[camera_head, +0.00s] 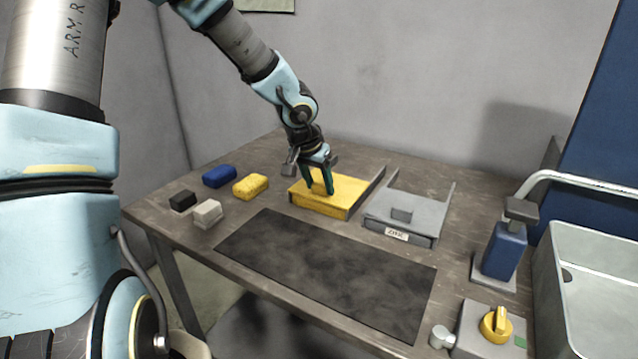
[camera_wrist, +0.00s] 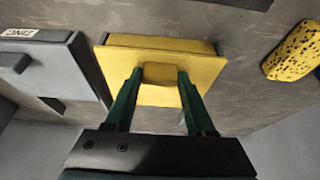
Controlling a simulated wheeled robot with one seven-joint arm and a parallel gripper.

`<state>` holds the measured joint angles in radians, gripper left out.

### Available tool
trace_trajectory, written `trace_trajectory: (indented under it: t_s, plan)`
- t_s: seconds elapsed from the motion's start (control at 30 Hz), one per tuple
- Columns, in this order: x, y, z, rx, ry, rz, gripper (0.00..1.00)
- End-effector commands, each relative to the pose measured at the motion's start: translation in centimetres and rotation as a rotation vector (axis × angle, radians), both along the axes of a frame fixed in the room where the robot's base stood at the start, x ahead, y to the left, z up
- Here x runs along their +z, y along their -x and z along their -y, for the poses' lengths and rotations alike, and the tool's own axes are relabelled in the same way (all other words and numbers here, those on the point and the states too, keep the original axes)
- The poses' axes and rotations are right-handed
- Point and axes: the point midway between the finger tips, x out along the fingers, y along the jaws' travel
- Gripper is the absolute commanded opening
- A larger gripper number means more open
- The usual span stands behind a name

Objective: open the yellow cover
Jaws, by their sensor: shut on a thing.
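The yellow cover (camera_head: 328,201) is a flat yellow lid on a low tray towards the back middle of the table. It shows in the wrist view (camera_wrist: 197,62) with a small raised yellow knob (camera_wrist: 160,74) on it. My gripper (camera_head: 321,188) comes down onto the cover from above. In the wrist view my gripper's two green fingers (camera_wrist: 158,84) stand on either side of the knob, shut on it. The cover lies flat, and its far part is partly hidden by my gripper in the head view.
A grey tray (camera_head: 433,217) labelled ZINC stands right of the yellow one. Sponges and blocks (camera_head: 251,186) lie left. A dark mat (camera_head: 330,270) lies in front. A blue dispenser (camera_head: 505,250), a yellow knob box (camera_head: 496,325) and a sink (camera_head: 600,290) are at right.

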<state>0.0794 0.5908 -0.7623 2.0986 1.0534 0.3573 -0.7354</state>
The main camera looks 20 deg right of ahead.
Motion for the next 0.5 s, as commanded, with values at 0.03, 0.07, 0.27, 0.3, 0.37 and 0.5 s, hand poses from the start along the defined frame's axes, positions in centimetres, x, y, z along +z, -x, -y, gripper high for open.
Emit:
trace_trajectory:
  t_s: [0.03, 0.07, 0.27, 0.3, 0.37, 0.5]
  plan:
    - [0.01, -0.02, -0.01, 0.000, -0.001, 0.001, 0.12]
    - [0.01, -0.02, -0.01, 0.000, 0.000, 0.000, 0.09]
    - [0.02, -0.02, -0.02, 0.000, -0.001, 0.001, 0.00]
    - [0.02, -0.02, -0.02, 0.000, -0.001, 0.001, 0.00]
    - [0.02, -0.02, -0.02, 0.000, -0.001, 0.001, 0.00]
    - [0.02, -0.03, -0.02, 0.000, -0.001, 0.001, 0.00]
